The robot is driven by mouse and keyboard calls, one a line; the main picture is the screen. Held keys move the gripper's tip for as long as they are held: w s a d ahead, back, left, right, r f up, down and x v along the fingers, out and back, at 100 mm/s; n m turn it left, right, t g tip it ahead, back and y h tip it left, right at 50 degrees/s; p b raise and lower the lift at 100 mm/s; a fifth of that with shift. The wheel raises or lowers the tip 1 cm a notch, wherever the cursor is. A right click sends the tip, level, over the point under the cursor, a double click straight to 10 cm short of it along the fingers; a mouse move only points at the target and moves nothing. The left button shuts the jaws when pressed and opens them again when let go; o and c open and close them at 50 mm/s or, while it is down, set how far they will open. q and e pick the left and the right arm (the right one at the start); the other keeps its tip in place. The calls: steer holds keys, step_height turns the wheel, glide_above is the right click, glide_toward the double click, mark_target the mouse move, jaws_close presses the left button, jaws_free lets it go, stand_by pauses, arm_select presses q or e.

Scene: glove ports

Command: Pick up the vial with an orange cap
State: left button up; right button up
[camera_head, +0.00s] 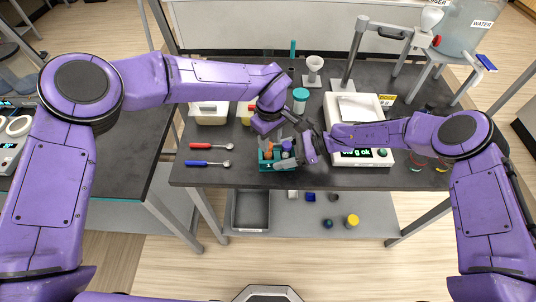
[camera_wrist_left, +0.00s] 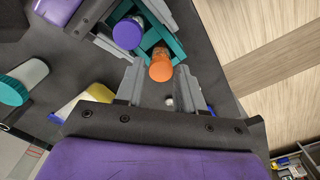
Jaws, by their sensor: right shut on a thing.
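The orange-capped vial (camera_wrist_left: 160,64) stands in a teal rack (camera_wrist_left: 178,47); its orange cap also shows in the head view (camera_head: 268,154). A purple-capped vial (camera_wrist_left: 128,33) stands beside it in the rack. The rack sits near the table's front edge in the head view (camera_head: 279,166). My left gripper (camera_wrist_left: 160,85) is open, its fingers on either side of the orange-capped vial, with a gap visible. My right gripper (camera_head: 302,148) reaches in from the right and is shut on the rack; its exact contact is partly hidden.
A red spoon (camera_head: 211,146) and a blue spoon (camera_head: 209,163) lie left of the rack. A balance (camera_head: 362,158) stands to the right. A teal-capped jar (camera_head: 300,98) and a beige tub (camera_head: 209,114) stand behind. Below is a shelf with a grey bin (camera_head: 250,211).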

arm_select(q)
steer(key=f, duration=0.5)
steer(key=shift+w+a, duration=0.15)
steer(key=shift+a, duration=0.15)
steer(key=c, duration=0.7)
steer(key=shift+r, duration=0.15)
step_height(320, 180, up, 10)
steer(key=shift+f, duration=0.1)
arm_select(e)
steer(key=o, duration=1.2)
